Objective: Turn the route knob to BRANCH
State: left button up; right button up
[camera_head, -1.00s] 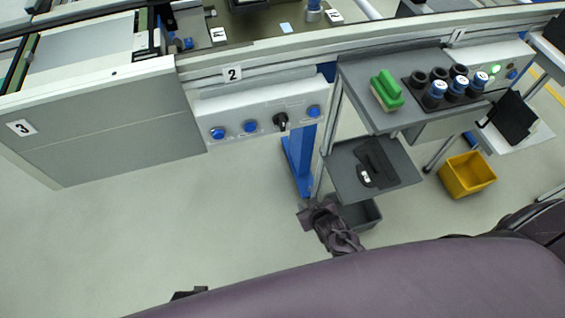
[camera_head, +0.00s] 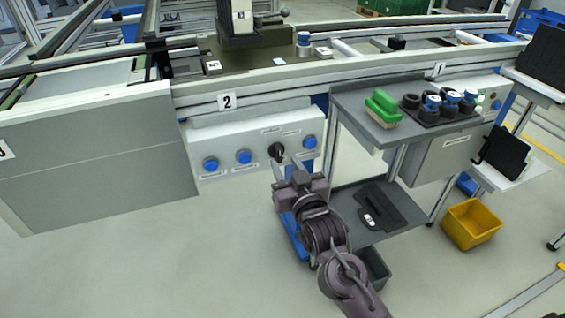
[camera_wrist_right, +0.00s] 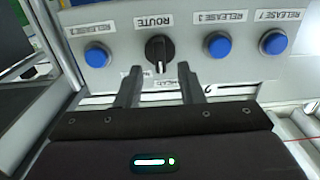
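The route knob (camera_head: 277,150) is a black rotary knob on the pale control panel (camera_head: 226,160) under the sign 2. In the right wrist view the knob (camera_wrist_right: 160,52) sits by an upside-down ROUTE label, with its ridge roughly vertical in the picture. The small position labels there are partly hidden by my fingers, so I cannot read BRANCH. My right gripper (camera_head: 287,164) is just in front of the knob. In the wrist view its two fingers (camera_wrist_right: 159,80) are open, apart and empty, pointing toward the knob. My left gripper is not in view.
Blue buttons (camera_head: 244,157) flank the knob on both sides. To the right stands a grey cart (camera_head: 350,103) with a green brush (camera_head: 383,106) and a black holder of blue-topped parts. A yellow bin (camera_head: 471,223) is on the floor. The floor left of my arm is clear.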

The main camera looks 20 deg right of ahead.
aim_at(280, 156)
jog(key=shift+w, duration=1.55)
jog(key=shift+a, duration=0.1)
jog(key=shift+c, duration=0.3)
grip_shut()
